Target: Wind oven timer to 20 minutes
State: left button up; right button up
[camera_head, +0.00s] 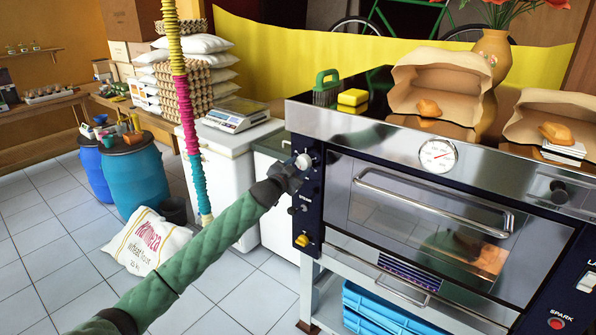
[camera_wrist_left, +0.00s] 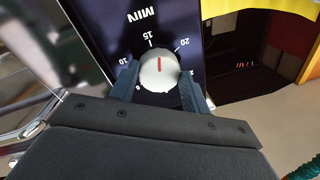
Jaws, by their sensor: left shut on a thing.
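The oven timer knob (camera_head: 303,161) is a round pale knob high on the dark left panel of the steel oven (camera_head: 430,215). In the left wrist view the white knob (camera_wrist_left: 159,70) shows a red pointer line directed up, between the 15 and 20 marks of the MIN dial (camera_wrist_left: 150,27). My left gripper (camera_head: 290,176) is at the panel; in the wrist view its two dark fingers (camera_wrist_left: 159,78) are shut on the knob, one on each side. They hide part of the dial's lower numbers. My right gripper is not in view.
The oven door handle (camera_head: 430,200) sticks out to the right. A striped ribbed column (camera_head: 180,80) stands left.

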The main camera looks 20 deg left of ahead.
pick_arm(q)
jog(key=m, duration=0.3)
jog(key=shift+f+b, duration=0.2)
jog(key=shift+b, duration=0.1)
jog(key=m, duration=0.2)
jog(key=shift+a+m, duration=0.1)
jog(key=shift+m, duration=0.3)
jog(key=m, duration=0.3)
jog(key=shift+r+h+b, duration=0.1)
jog(key=shift+h+b, duration=0.2)
jog(key=shift+a+m, duration=0.1)
jog(key=shift+m, duration=0.5)
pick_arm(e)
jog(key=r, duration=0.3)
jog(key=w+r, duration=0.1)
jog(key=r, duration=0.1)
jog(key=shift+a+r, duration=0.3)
pick_arm(q)
jog(key=shift+w, duration=0.1)
jog(key=o, duration=1)
jog(key=shift+r, duration=0.1)
